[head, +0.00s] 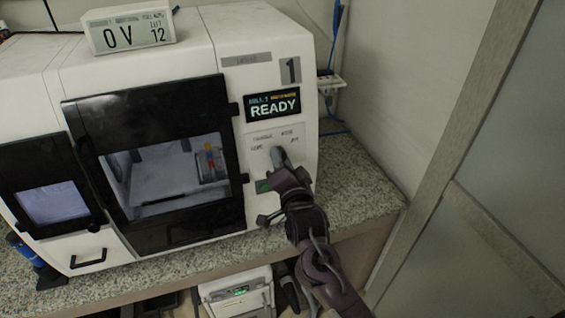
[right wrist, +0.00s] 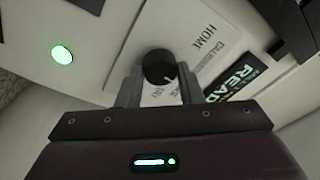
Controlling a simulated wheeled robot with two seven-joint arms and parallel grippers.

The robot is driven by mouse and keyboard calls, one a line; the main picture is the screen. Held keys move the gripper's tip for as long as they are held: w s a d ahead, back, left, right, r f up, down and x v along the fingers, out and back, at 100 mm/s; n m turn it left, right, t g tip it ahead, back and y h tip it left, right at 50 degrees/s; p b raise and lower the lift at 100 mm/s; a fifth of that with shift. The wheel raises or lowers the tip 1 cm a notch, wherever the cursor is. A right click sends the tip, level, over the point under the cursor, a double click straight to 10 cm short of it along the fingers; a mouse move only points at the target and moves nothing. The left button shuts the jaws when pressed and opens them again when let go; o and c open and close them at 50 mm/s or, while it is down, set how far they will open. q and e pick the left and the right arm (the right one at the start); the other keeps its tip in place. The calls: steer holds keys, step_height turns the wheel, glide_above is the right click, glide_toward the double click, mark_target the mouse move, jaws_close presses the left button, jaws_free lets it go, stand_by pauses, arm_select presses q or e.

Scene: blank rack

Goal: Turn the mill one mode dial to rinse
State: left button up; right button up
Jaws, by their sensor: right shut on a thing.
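The mode dial (right wrist: 158,68) is a round black knob on the light label plate (right wrist: 198,42) of the mill marked 1 (head: 290,70). My right gripper (right wrist: 160,86) has one finger on each side of the dial and is shut on it. A white mark shows on the dial's lower right in the right wrist view. HOME is legible beside it; the other labels are small or partly hidden, so the selected mode cannot be read. My left gripper is not in view.
The mill's display (head: 273,105) reads READY above the plate. A green light (right wrist: 62,54) glows near the dial. The black-framed mill door (head: 150,105) is left of the panel. A small sign box (head: 130,28) sits on top. Counter (head: 362,190) right of the mill is clear.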

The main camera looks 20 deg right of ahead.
steer(key=shift+m+h, duration=0.3)
steer(key=shift+m, duration=1)
steer(key=o, duration=1)
steer(key=s+b, duration=0.1)
steer(key=s, duration=0.1)
steer(key=s+b, duration=0.1)
steer(key=s, duration=0.2)
steer(key=s+b, duration=0.1)
steer(key=s, duration=0.1)
steer(key=shift+s+a, duration=0.35)
steer(key=shift+s, duration=0.05)
